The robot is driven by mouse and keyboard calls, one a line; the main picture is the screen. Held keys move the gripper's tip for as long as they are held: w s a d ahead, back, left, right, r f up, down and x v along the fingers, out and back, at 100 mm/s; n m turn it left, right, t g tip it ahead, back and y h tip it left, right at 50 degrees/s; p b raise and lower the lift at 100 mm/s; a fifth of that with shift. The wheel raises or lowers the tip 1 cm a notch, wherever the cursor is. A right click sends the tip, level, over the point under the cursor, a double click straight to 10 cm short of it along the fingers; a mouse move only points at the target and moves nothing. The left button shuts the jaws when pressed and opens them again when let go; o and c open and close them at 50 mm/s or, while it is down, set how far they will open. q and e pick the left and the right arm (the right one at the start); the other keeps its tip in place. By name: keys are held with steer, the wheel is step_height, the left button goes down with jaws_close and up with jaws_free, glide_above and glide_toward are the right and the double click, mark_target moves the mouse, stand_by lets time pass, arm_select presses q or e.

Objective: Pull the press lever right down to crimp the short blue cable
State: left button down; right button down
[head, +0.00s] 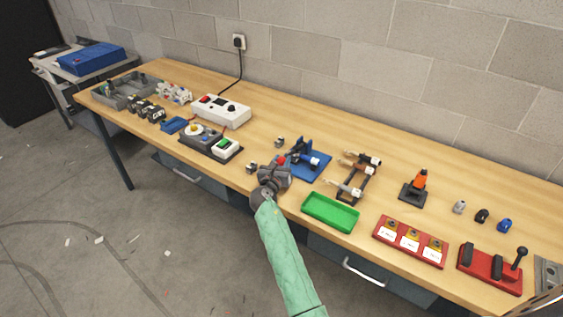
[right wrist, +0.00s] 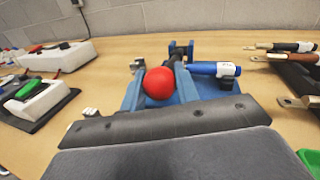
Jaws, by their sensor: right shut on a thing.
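The press has a blue base (head: 318,164) and stands near the middle of the bench. Its lever ends in a red ball knob (right wrist: 158,83), which also shows in the head view (head: 281,160). My right gripper (head: 279,167) is at the knob and shut on the lever; its dark finger hides most of the grip. The short blue cable (right wrist: 203,68), with a white tag (right wrist: 228,69), lies level at the press head, to the right of the lever in the wrist view. I cannot tell how far it sits in the jaws.
A green tray (head: 330,212) lies close to the right of my gripper. A dark rack (head: 352,192) with cables stands right of the press. A switch box (head: 224,148) is to the left. Red fixtures (head: 410,242) stand further right. The bench behind the press is clear.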

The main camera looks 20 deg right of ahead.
step_height(320, 180, down, 2)
steer(key=shift+s+a+f, duration=0.1)
steer(key=shift+f, duration=0.45)
steer(key=c, duration=1.4)
jaws_free()
steer(key=shift+c, duration=0.2)
steer(key=o, duration=0.4)
steer(key=shift+f, duration=0.1)
steer(key=shift+c, duration=0.2)
steer(key=shift+o, duration=0.2)
arm_select(q)
steer(key=shift+d+r, duration=0.15)
arm_select(e)
steer(key=shift+s+a+b, duration=0.25)
steer(key=shift+s+b, duration=0.05)
steer(key=b+v, duration=0.2)
steer(key=v, duration=0.3)
steer(key=shift+s+a, duration=0.25)
steer(key=shift+s, duration=0.1)
arm_select(q)
step_height(320, 180, up, 6)
steer(key=w+d, duration=0.2)
steer(key=shift+f, duration=0.2)
arm_select(e)
steer(key=shift+s+a, duration=0.35)
steer(key=shift+s, duration=0.15)
